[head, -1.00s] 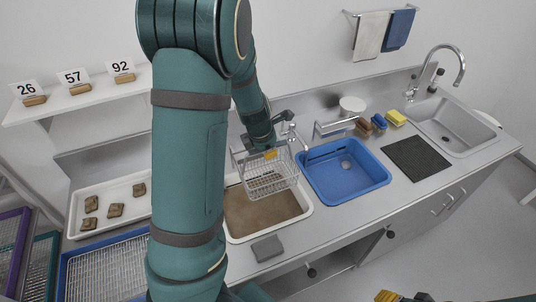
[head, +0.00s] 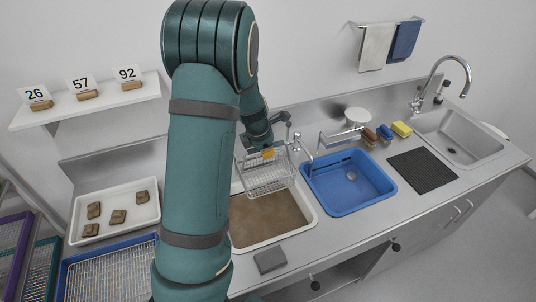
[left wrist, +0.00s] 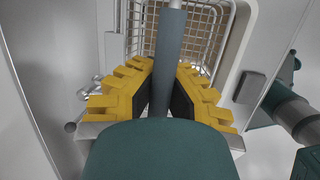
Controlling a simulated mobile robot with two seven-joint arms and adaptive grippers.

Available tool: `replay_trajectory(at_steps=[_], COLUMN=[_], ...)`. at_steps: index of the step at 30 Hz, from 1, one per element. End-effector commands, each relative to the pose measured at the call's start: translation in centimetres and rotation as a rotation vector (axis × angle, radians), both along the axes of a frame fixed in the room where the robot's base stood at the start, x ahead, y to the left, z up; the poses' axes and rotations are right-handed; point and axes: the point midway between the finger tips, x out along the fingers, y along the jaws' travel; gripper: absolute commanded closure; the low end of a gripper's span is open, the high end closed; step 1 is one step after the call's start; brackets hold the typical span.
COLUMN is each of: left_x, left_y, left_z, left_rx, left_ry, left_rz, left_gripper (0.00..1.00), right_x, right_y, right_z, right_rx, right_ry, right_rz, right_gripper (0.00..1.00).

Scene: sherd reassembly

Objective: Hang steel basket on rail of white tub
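The steel basket (head: 268,178), a wire mesh basket, is off the bench, over the back part of the white tub (head: 312,221) in the head view. The tub has a brown bottom. My left gripper (head: 268,153) is at the basket's upper back edge. In the left wrist view its yellow fingers (left wrist: 163,95) are closed around a grey bar, with the basket's wire mesh (left wrist: 200,35) just beyond. Whether the basket touches the tub's rail cannot be told. My arm covers the tub's left side. My right gripper is out of view.
A blue basin (head: 348,183) sits right of the tub, with a tap beside it. A grey block (head: 269,261) lies in front of the tub. A white tray (head: 82,219) with several brown sherds is at left. A dark mat (head: 422,170) and sink lie further right.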

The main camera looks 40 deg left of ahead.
Motion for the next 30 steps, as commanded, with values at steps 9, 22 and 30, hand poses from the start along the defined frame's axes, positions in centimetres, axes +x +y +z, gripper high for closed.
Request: replay_trajectory(at_steps=[9, 22, 30], left_x=[0.6, 0.6, 0.6], left_y=[1.2, 1.1, 1.1], left_z=[-0.8, -2.8, -3.2], left_rx=[0.001, 0.001, 0.001], left_ry=[0.000, 0.000, 0.000], left_rz=[0.001, -0.001, -0.001], left_gripper=[1.00, 1.00, 1.00], right_x=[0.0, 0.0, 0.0], right_y=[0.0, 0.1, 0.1], right_z=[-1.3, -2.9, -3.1], right_rx=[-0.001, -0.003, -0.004], right_ry=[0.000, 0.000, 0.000], right_rz=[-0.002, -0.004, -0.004], right_gripper=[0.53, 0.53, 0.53])
